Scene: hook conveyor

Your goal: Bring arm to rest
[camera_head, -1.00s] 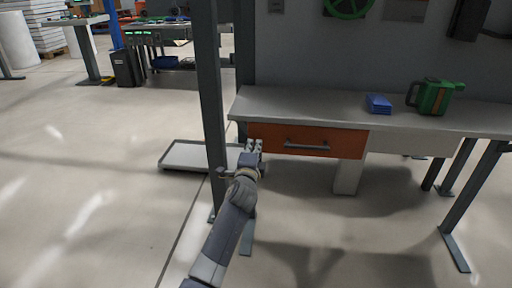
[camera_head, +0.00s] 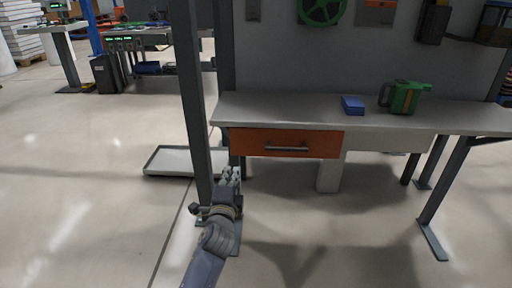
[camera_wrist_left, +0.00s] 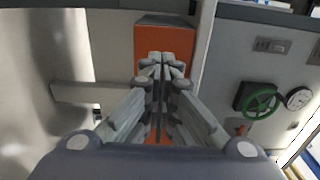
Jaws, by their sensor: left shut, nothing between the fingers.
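My left arm comes in from the bottom of the head view. Its left gripper (camera_head: 230,176) is shut and empty, below and in front of the left end of the workbench. In the left wrist view the fingers (camera_wrist_left: 160,62) are together with nothing between them. The orange drawer front (camera_head: 287,143) with its grey handle is closed under the workbench top (camera_head: 270,112). The gripper is to the left of and below the handle, apart from it. Orange also shows behind the fingertips in the left wrist view (camera_wrist_left: 150,40). My right gripper is not in view.
A blue item (camera_head: 353,105) and a green jug (camera_head: 404,97) stand on the workbench. A grey upright post (camera_head: 190,90) rises close beside my left gripper. A low grey tray (camera_head: 170,162) lies on the floor behind it. The floor at left is open.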

